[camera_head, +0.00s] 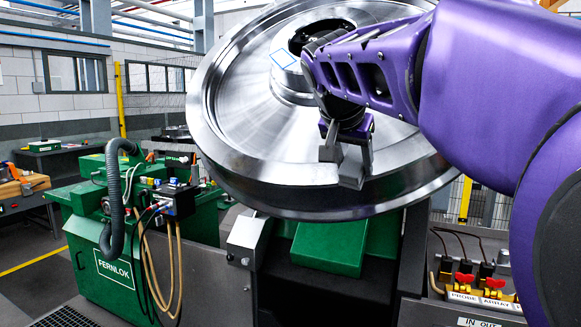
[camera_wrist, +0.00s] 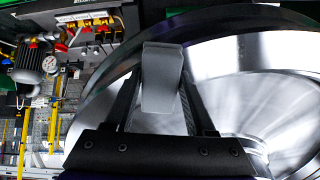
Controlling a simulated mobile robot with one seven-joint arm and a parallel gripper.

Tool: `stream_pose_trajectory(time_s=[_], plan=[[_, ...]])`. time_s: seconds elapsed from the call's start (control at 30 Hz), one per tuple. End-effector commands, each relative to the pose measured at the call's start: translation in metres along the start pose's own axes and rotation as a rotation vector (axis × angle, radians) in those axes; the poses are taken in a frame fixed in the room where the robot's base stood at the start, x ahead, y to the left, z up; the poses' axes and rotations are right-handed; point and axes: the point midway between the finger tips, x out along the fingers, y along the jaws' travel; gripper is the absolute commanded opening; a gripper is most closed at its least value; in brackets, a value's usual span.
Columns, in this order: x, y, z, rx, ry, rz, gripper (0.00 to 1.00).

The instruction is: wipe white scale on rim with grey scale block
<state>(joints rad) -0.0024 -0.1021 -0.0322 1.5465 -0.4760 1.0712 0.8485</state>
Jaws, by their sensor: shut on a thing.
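A large shiny steel rail wheel (camera_head: 262,110) is held tilted in a green machine, its rim facing me. A whitish band (camera_head: 285,172) shows along the lower rim, left of my gripper. My gripper (camera_head: 347,165) is at the lower rim, shut on a grey block. The grey scale block (camera_wrist: 162,78) fills the space between the fingers in the wrist view, over the rim of the wheel (camera_wrist: 225,60). In the head view the block's end (camera_head: 352,170) appears at the rim; I cannot tell whether it touches.
A green machine marked FERNLOK (camera_head: 115,265) with hoses stands at the left. A valve panel with red handles (camera_head: 465,280) is at the lower right. In the wrist view a gauge (camera_wrist: 50,64) and a motor sit at the left.

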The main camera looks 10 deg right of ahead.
Motion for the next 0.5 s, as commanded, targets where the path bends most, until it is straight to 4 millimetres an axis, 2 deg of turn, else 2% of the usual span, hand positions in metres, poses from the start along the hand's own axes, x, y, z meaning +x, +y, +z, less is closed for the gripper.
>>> stream_pose_trajectory(time_s=[0.03, 0.07, 0.4, 0.5], plan=[[-0.008, 0.007, -0.002, 0.013, 0.012, 0.002, 0.0], [-0.008, 0.005, -0.001, 0.012, 0.012, 0.002, 0.0], [-0.012, -0.026, 0.011, 0.008, 0.014, -0.009, 0.0], [-0.013, -0.029, 0.011, 0.01, 0.016, -0.01, 0.0]])
